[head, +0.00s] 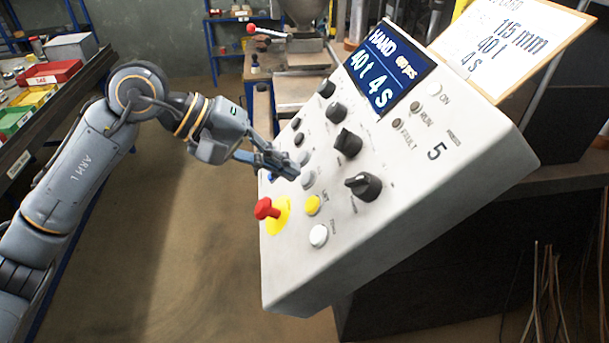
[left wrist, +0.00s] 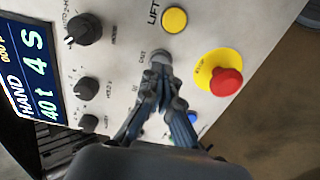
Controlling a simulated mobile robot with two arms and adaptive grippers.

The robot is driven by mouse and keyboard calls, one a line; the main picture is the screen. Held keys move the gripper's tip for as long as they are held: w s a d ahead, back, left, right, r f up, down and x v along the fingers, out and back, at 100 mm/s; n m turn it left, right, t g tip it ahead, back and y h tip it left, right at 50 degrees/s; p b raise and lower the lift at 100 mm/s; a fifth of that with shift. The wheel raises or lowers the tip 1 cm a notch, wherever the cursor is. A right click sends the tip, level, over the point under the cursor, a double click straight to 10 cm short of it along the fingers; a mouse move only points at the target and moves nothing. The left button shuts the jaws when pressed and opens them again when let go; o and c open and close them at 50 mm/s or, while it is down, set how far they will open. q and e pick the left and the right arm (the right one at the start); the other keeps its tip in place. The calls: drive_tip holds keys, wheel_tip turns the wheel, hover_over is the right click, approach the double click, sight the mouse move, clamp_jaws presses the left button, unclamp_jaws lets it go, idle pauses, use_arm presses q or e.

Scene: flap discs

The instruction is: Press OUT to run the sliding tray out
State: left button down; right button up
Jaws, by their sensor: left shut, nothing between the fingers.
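The slanted grey control panel (head: 345,240) fills the middle of the head view. A grey button (head: 307,179) sits beside the yellow LIFT button (head: 312,204). In the left wrist view the grey button (left wrist: 160,57) has a small label that appears to read OUT. My left gripper (head: 294,174) is shut and empty, its fingertips right at this button. They partly cover it in the left wrist view; I cannot tell whether they touch it. Another grey button (head: 303,158) lies farther up the row. I cannot make out the sliding tray. My right gripper is not in view.
A red stop knob (head: 266,208) on a yellow base stands out near the fingers. A blue button (left wrist: 193,117) is partly hidden by them. Black knobs (head: 362,186) and a lit display (head: 383,68) occupy the panel. Shelves with bins (head: 50,73) stand left.

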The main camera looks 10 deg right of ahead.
use_arm(q)
drive_tip(key=shift+b+x, duration=0.85)
drive_tip(key=shift+x, duration=0.15)
drive_tip(key=shift+d+f+b, duration=0.1)
drive_tip(key=shift+b, duration=0.5)
idle(0.9)
idle(0.3)
drive_tip(key=v, duration=0.8)
idle(0.4)
idle(0.3)
